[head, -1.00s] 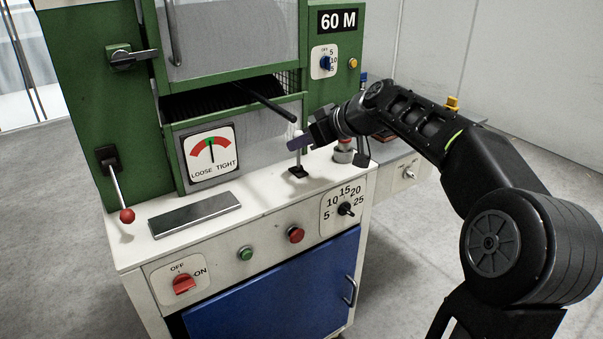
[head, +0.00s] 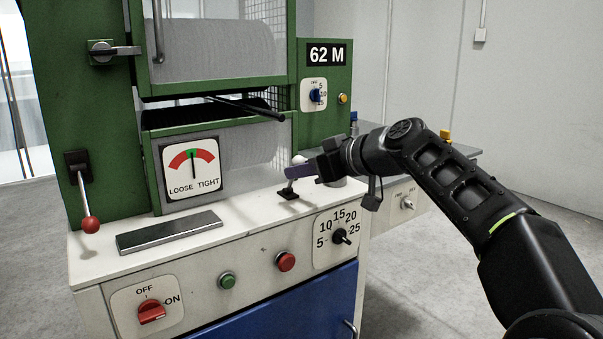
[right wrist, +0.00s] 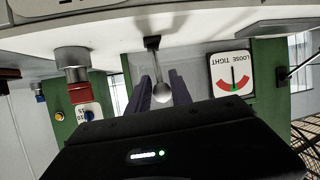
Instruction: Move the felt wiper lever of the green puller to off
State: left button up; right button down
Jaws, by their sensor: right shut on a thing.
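The green puller (head: 60,120) has a white bench top with a short white-knobbed lever (head: 299,160) on a small black base. The lever leans to the right in the head view. My right gripper (head: 296,172) is shut on this lever at its knob. In the right wrist view, which is upside down, the round pale knob (right wrist: 162,92) sits between the two purple-grey fingers (right wrist: 161,88). No label for this lever is readable. My left gripper is not in view.
Nearby are a LOOSE/TIGHT gauge (head: 191,168), a flat metal plate (head: 169,232), a red-knobbed lever (head: 90,223) and a black dial (head: 340,237). A red button (right wrist: 79,92) on a grey post stands close to the gripper. A counter (head: 326,54) reads 62 M.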

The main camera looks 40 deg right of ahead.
jog(key=shift+f, duration=0.25)
jog(key=c, duration=1.2)
grip_release()
jog(key=shift+r, duration=0.1)
jog(key=p+v, duration=0.1)
jog(key=v, duration=0.6)
jog(key=shift+s+r+p, duration=0.15)
jog(key=shift+s+p, duration=0.15)
jog(key=shift+s, duration=0.05)
